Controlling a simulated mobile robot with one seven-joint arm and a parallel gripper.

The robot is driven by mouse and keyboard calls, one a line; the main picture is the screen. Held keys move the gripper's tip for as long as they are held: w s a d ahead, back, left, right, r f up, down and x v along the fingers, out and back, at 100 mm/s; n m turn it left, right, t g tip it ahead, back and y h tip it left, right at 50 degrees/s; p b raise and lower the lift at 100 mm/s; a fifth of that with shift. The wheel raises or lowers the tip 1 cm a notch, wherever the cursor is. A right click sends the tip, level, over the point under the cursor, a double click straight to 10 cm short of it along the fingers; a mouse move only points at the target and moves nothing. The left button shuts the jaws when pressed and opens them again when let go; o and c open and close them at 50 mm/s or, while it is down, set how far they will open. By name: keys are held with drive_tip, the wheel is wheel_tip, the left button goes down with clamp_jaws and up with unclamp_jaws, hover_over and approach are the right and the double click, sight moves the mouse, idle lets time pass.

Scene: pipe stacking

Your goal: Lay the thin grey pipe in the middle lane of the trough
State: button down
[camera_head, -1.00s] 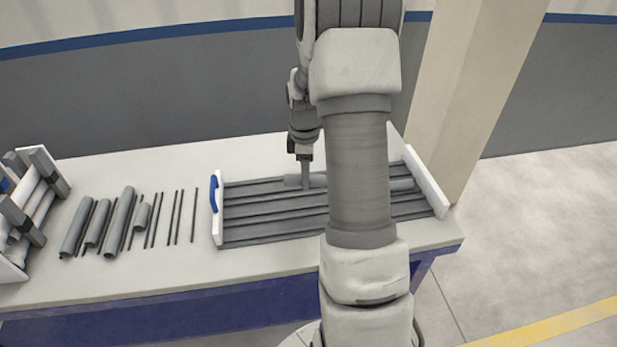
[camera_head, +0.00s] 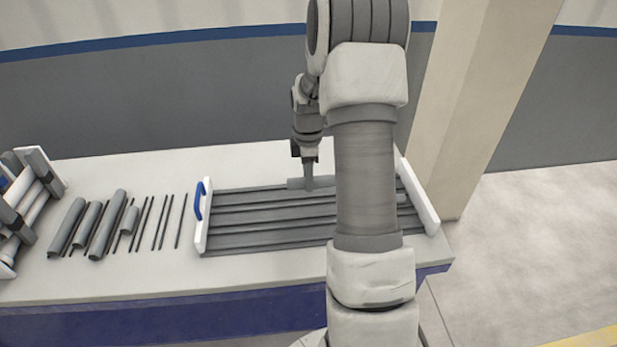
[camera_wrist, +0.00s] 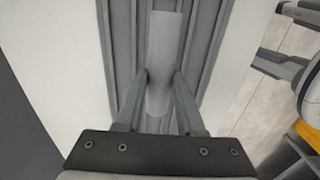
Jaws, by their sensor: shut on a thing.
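The trough (camera_head: 201,236) lies lengthwise on the table, with several dark grey lanes between white end walls. My gripper (camera_head: 309,187) points down over its far part and is shut on a smooth grey pipe (camera_head: 295,184). The pipe runs along the lanes, and my arm hides its right part in the head view. In the wrist view the fingers (camera_wrist: 161,82) sit on either side of the pipe (camera_wrist: 164,45), which appears over the middle of the trough (camera_wrist: 215,40). I cannot tell whether the pipe touches the trough floor.
Several loose grey pipes and thin dark rods (camera_head: 165,222) lie on the table left of the trough. A rack with pipes (camera_head: 30,205) stands at the far left. A beige pillar (camera_head: 475,110) stands close behind the right end.

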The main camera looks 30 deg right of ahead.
sight(308, 211)
drive_tip(key=shift+f+b, duration=3)
drive_tip(key=shift+f, duration=1.65)
drive_tip(key=shift+c, duration=2.2)
unclamp_jaws()
wheel_tip(308, 211, up, 17)
drive_tip(key=p, duration=0.4)
drive_tip(key=shift+r, duration=0.25)
